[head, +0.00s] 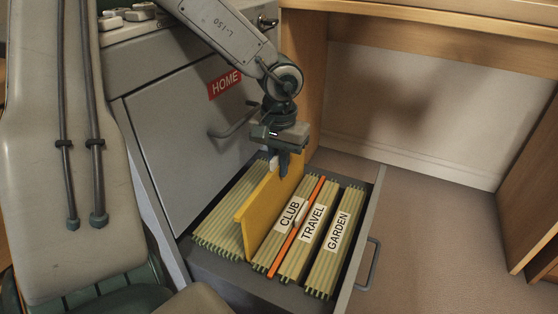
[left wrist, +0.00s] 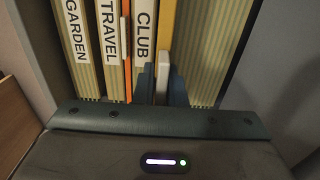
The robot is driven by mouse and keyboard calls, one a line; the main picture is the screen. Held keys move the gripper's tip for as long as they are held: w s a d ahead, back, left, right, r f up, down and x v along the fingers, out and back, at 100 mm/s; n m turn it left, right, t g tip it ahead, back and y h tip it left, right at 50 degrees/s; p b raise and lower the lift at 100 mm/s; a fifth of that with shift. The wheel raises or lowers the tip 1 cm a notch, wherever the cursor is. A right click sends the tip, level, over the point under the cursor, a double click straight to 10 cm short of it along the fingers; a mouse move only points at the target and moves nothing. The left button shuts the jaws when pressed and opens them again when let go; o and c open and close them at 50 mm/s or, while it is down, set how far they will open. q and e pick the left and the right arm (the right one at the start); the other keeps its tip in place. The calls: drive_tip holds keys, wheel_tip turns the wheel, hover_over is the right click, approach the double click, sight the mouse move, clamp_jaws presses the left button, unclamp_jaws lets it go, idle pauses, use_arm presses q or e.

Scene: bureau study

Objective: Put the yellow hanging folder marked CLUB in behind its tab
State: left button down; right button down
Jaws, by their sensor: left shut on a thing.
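The yellow hanging folder (head: 262,217) stands upright in the open drawer, between the unlabelled folders on the left and the CLUB group. Its top rises above the neighbouring folders and its lower part is hidden between them. My left gripper (head: 282,168) is shut on its far upper part, where a small white tab shows (left wrist: 162,72). The folder also shows as a yellow strip in the left wrist view (left wrist: 167,28), beside the CLUB label. The CLUB tab (head: 290,213) is a white label on the folders just right of the yellow one. My right gripper is out of view.
Folders marked TRAVEL (head: 312,224) and GARDEN (head: 336,232) stand further right. A thin orange divider (head: 297,228) stands between CLUB and TRAVEL. Unlabelled folders (head: 228,222) fill the left. The drawer's right wall (head: 366,215) and the HOME drawer front (head: 185,130) bound the space.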

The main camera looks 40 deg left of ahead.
use_arm(q)
drive_tip(key=c, duration=1.4)
unclamp_jaws()
wheel_tip(320, 180, up, 11)
drive_tip(key=p, duration=0.7)
drive_tip(key=shift+f, duration=0.1)
drive_tip(key=shift+d+f, duration=0.1)
drive_tip(key=shift+f, duration=0.05)
